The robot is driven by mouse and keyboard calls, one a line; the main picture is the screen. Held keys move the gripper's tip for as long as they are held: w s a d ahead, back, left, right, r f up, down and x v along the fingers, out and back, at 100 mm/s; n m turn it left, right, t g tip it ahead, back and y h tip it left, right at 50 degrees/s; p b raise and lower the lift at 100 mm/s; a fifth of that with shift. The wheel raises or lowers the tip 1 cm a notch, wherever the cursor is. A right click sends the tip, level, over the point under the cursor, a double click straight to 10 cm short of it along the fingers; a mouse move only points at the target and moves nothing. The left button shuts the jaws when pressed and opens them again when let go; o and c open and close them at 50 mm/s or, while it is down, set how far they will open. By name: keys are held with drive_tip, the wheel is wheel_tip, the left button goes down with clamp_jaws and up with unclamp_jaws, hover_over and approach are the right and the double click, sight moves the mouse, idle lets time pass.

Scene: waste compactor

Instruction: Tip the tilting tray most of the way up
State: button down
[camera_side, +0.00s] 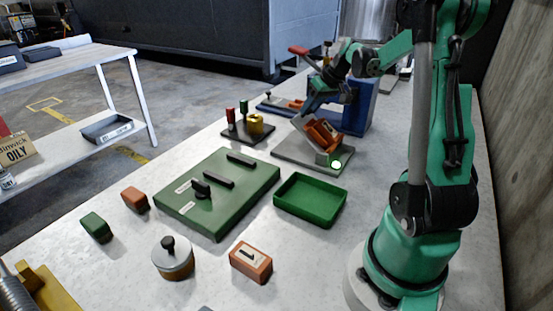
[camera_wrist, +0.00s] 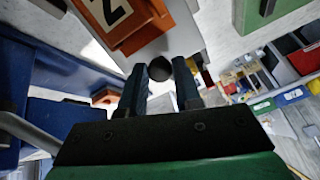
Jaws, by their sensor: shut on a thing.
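The tilting tray (camera_side: 303,131) is a grey plate hinged on a flat grey base (camera_side: 292,154); it stands raised at a slant. An orange block (camera_side: 323,134) lies on it, and shows a pale label with a "2" in the wrist view (camera_wrist: 120,22). My gripper (camera_side: 308,109) is at the tray's raised edge. In the wrist view, my gripper (camera_wrist: 167,72) is shut on the tray's round black knob (camera_wrist: 160,68), with the pale tray (camera_wrist: 190,36) just beyond it. The exact tilt angle is hard to tell.
A blue stand (camera_side: 360,108) is close behind my gripper. An empty green tray (camera_side: 310,200) and a green panel with black handles (camera_side: 218,190) lie in front. A small board with coloured pegs (camera_side: 247,130) is to the left.

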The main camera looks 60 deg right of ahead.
drive_tip(key=shift+s+d+r, duration=0.1)
drive_tip(key=shift+s, duration=0.55)
drive_tip(key=c, duration=0.6)
unclamp_jaws()
drive_tip(key=shift+r, duration=0.1)
drive_tip(key=shift+r, duration=0.1)
drive_tip(key=shift+v, duration=2.65)
